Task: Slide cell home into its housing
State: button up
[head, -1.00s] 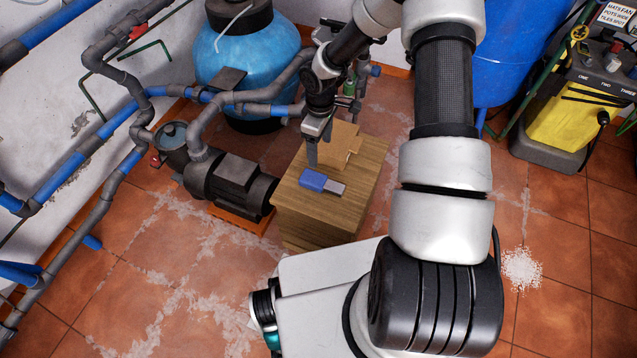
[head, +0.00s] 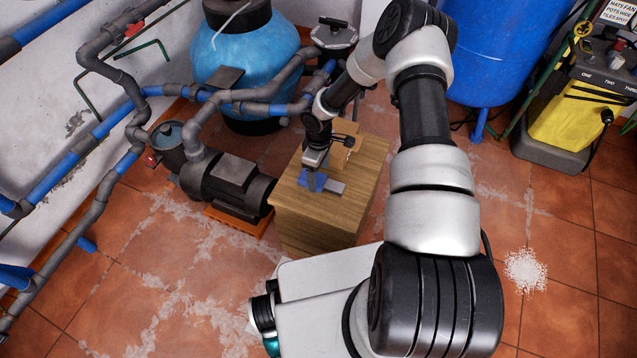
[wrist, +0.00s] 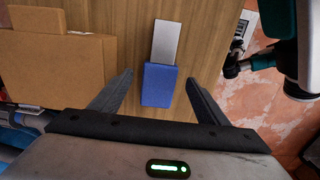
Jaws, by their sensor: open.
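A blue block-like piece (wrist: 158,85) and a narrower flat grey piece (wrist: 166,42) lie in line on top of a wooden block. The grey piece sticks out of the blue one's far end in the wrist view; it looks like the cell partly in its blue housing, though I cannot tell for sure which is which. In the head view the grey piece (head: 336,187) points right. My gripper (wrist: 160,76) is open, with one finger on each side of the blue piece and a gap on both sides. In the head view my gripper (head: 313,187) hides part of the blue piece.
A cardboard box (wrist: 60,60) stands on the wooden block (head: 320,218), close to my left finger in the wrist view. A dark pump (head: 228,180) and pipes stand left of the block. Bare wood lies around the grey piece.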

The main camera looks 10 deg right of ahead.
aim_at(318, 179)
notch_tip(318, 179, down, 3)
jog(key=shift+r, duration=0.2)
jog(key=shift+w, duration=0.1)
jog(key=c, duration=1.3)
notch_tip(318, 179, up, 10)
jog(key=shift+r+p, duration=0.1)
jog(key=shift+p, duration=0.95)
